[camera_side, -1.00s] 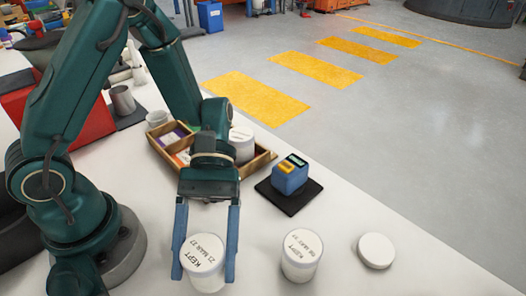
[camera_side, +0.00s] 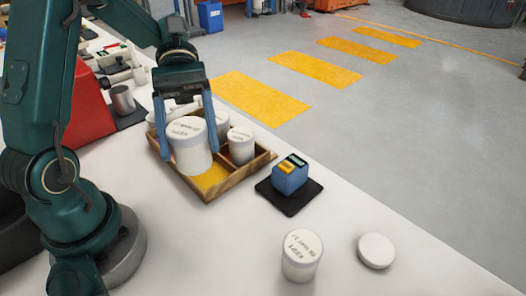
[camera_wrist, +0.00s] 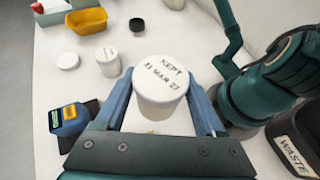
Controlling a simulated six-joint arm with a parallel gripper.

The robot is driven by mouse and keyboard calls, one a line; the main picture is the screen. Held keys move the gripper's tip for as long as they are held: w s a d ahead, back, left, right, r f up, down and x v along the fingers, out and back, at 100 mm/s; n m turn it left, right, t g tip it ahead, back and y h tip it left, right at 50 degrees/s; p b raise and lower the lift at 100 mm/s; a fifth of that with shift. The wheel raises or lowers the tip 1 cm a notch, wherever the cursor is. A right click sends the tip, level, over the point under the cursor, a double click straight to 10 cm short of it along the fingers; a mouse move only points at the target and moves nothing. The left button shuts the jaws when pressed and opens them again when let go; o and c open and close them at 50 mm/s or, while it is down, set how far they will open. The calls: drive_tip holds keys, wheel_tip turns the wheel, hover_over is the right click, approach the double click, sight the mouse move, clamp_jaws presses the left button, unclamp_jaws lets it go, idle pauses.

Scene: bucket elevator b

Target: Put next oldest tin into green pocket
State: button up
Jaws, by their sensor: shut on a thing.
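My gripper (camera_side: 188,153) is shut on a white tin (camera_side: 189,149) with a lid marked "KEPT" and a March date. In the wrist view the held tin (camera_wrist: 160,88) fills the space between the fingers. It is over the wooden tray (camera_side: 231,181), near a compartment with a yellow floor. I cannot tell whether it touches the tray. Another white tin (camera_side: 240,145) stands in the tray's right part. A further tin marked "KEPT" (camera_side: 300,256) stands on the table; it also shows in the wrist view (camera_wrist: 108,61). No green pocket can be made out; the held tin and gripper hide part of the tray.
A blue device (camera_side: 290,175) with yellow and green panels sits on a black mat (camera_side: 273,198) beside the tray. A white disc (camera_side: 376,250) lies at the right. A metal cup (camera_side: 122,100) stands behind left. A waste bin (camera_wrist: 292,150) is at the wrist view's right.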

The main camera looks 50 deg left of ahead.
drive_tip(key=w+a+r+n+t+y, duration=0.1)
drive_tip(key=w+a+r+n+t, duration=0.4)
drive_tip(key=w+r+n+t, duration=0.65)
drive_tip(key=s+a+f+m+g+y, duration=0.2)
drive_tip(key=s+f+m+g, duration=0.4)
drive_tip(key=s+m+g, duration=0.3)
drive_tip(key=s+a+f+m+g+y, duration=0.25)
drive_tip(key=s+f+m+g, duration=0.4)
drive_tip(key=s+m, duration=0.35)
drive_tip(key=s+a+r+m+t+y, duration=0.1)
drive_tip(key=s+a+r+m+y, duration=0.45)
drive_tip(key=a+m+y, duration=0.2)
drive_tip(key=s+a+r+m+t+y, duration=0.1)
drive_tip(key=s+a+r+m+y, duration=0.3)
drive_tip(key=s+a+m+y, duration=0.35)
wheel_tip(320, 180, down, 10)
drive_tip(key=w+f, duration=0.2)
drive_tip(key=w, duration=0.2)
drive_tip(key=w+a+f, duration=0.1)
drive_tip(key=w+f, duration=0.2)
drive_tip(key=w, duration=0.1)
drive_tip(key=w+f, duration=0.2)
drive_tip(key=w, duration=0.2)
drive_tip(key=shift+w+a+f, duration=0.2)
drive_tip(key=shift+w+a, duration=0.05)
drive_tip(key=shift+a, duration=0.15)
drive_tip(key=shift+f, duration=1.95)
